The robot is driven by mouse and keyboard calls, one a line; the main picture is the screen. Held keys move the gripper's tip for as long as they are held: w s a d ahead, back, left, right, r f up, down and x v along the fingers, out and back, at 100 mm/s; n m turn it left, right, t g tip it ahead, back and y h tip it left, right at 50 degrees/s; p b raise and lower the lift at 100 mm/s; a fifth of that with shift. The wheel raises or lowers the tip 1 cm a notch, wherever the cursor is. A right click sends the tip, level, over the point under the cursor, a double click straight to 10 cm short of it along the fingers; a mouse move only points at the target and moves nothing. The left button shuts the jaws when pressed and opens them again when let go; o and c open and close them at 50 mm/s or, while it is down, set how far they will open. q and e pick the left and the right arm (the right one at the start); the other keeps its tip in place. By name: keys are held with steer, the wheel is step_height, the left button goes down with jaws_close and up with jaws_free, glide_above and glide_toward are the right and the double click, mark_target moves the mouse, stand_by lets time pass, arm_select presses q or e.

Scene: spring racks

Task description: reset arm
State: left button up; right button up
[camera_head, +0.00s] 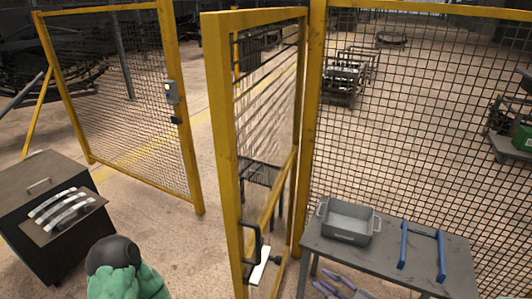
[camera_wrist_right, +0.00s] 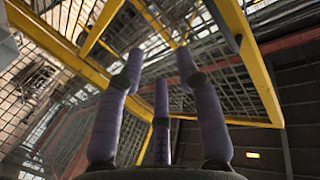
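My right gripper (camera_head: 324,281) shows at the bottom edge of the head view, just below the grey table, with purple fingers pointing up and to the left. In the right wrist view its three purple fingers (camera_wrist_right: 160,70) stand spread apart with nothing between them. It is open and empty. A green arm link of mine with a black cap shows at the bottom left of the head view. My left gripper is not in view.
A yellow mesh gate (camera_head: 222,130) with a black and white handle (camera_head: 259,264) stands ajar near my right gripper. A grey table (camera_head: 385,259) carries a grey bin (camera_head: 347,222) and a blue rack (camera_head: 423,238). A dark cabinet (camera_head: 30,222) bears several silver bars (camera_head: 62,206).

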step_height(320, 180, down, 24)
steer(key=a+r+m+g+h+b, duration=0.1)
steer(key=a+m+g+h+b, duration=0.1)
steer(key=m+g+h+b, duration=0.3)
steer(key=s+a+f+m+g+h, duration=0.2)
steer(key=s+a+f+m+g, duration=0.2)
steer(key=s+f, duration=0.9)
step_height(320, 180, down, 3)
steer(key=g, duration=0.2)
steer(key=shift+s+a+f+g+h, duration=0.2)
steer(key=shift+s+g+h, duration=0.05)
steer(key=shift+g+h, duration=0.05)
